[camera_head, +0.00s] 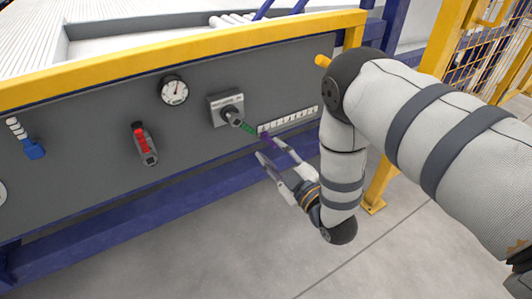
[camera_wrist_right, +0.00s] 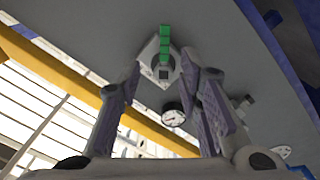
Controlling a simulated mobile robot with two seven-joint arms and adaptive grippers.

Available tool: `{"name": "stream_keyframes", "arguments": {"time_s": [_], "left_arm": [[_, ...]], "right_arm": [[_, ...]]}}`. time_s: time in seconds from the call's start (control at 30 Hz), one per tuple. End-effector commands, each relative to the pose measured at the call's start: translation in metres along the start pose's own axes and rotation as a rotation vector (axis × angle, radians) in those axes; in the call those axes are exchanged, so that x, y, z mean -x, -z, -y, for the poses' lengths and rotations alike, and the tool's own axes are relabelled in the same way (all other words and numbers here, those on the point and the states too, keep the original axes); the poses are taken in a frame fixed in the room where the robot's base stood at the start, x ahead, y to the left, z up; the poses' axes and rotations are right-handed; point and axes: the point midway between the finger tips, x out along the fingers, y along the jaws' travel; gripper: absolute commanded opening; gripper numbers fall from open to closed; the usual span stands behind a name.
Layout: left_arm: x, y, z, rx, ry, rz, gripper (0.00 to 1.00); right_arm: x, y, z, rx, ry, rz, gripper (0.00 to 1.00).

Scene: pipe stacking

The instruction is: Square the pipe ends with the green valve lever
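The green valve lever (camera_head: 249,128) sticks out from a grey valve body (camera_head: 224,108) on the dark panel, pointing down and right in the head view. My right gripper (camera_head: 265,145) is just below and right of the lever's tip, with its fingers spread apart and nothing visible between them. In the right wrist view the green lever (camera_wrist_right: 165,44) shows beyond the fingertips, close to the gap of my right gripper (camera_wrist_right: 161,62). I cannot tell whether a finger touches the lever. My left gripper is not in view.
The panel (camera_head: 190,130) also carries a red lever (camera_head: 141,142), a blue lever (camera_head: 33,149), a gauge (camera_head: 174,91) and a white marked strip (camera_head: 289,121) beside the green lever. A yellow rail (camera_head: 190,47) runs above, with a few pipes (camera_head: 231,19) behind. Open floor lies below.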

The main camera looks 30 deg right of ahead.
Motion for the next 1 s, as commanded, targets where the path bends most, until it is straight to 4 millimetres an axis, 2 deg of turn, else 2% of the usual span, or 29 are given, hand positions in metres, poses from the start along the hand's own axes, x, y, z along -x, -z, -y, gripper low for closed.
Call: {"name": "stream_keyframes", "arguments": {"time_s": [0.03, 0.17, 0.27, 0.5, 0.63, 0.8, 1.0], "left_arm": [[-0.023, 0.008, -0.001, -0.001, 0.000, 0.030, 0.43], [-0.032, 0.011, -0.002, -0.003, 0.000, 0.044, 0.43], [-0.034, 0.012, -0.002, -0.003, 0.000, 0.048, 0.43], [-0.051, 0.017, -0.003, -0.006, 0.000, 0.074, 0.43], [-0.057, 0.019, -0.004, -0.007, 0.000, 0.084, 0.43], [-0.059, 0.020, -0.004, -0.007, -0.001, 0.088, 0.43], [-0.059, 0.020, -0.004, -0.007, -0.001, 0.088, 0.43]], "right_arm": [[0.001, -0.019, 0.013, -0.010, 0.006, 0.015, 0.33], [-0.004, -0.011, 0.011, -0.018, 0.006, 0.001, 0.33], [-0.023, -0.007, 0.008, -0.016, 0.003, -0.006, 0.33], [-0.085, -0.008, 0.009, -0.015, 0.003, -0.005, 0.33], [-0.107, -0.008, 0.009, -0.016, 0.004, -0.003, 0.33], [-0.120, -0.006, 0.007, -0.016, 0.004, -0.002, 0.33], [-0.120, -0.005, 0.006, -0.016, 0.004, -0.002, 0.33]]}}
